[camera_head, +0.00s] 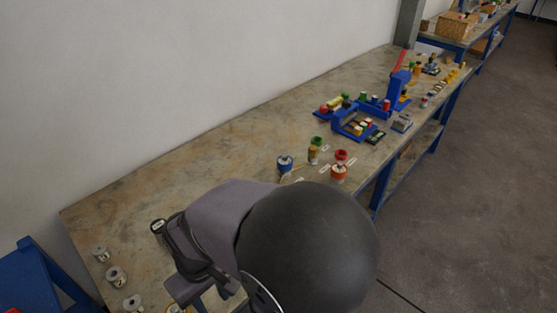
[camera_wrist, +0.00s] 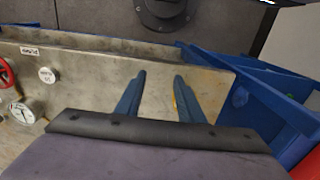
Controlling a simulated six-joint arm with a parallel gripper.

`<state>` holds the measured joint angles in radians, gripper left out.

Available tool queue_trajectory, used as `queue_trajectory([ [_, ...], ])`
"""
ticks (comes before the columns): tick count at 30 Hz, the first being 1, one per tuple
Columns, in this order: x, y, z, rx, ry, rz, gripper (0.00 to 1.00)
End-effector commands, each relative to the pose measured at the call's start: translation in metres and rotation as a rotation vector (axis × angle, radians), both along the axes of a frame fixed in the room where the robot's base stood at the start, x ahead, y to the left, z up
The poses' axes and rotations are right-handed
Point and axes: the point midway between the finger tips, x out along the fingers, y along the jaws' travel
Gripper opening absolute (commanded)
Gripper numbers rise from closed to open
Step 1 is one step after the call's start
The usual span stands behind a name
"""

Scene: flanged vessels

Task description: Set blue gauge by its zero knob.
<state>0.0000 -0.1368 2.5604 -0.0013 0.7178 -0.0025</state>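My gripper (camera_wrist: 160,75) is open in the wrist view, with its two blue-grey fingers apart and nothing between them. It is over a bare stretch of the worktable. A round white dial gauge (camera_wrist: 21,113) is at the left edge of the wrist view, apart from the fingers. No blue on it and no zero knob can be made out. In the head view, a small blue round vessel (camera_head: 285,165) with a pale top stands just beyond my arm. I cannot tell whether it carries the blue gauge.
A red handwheel (camera_wrist: 4,74) and a white round tag (camera_wrist: 47,75) are near the dial. Several silver cylinders (camera_head: 116,276) stand at the table's near left. A red-topped vessel (camera_head: 339,172) and blue fixtures (camera_head: 351,125) stand farther along.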

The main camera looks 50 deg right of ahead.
Motion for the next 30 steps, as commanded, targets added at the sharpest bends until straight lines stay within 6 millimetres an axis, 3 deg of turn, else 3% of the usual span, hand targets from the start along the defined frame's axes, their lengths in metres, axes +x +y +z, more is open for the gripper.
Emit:
queue_trajectory([
  [21,0.000,0.000,0.000,0.000,0.000,0.000,0.35],
  [23,0.000,0.000,0.000,0.000,0.000,0.000,0.47],
  [27,0.000,-0.006,0.005,0.000,0.003,-0.026,0.80],
  [30,-0.010,-0.015,0.001,0.002,0.057,-0.071,1.00],
])
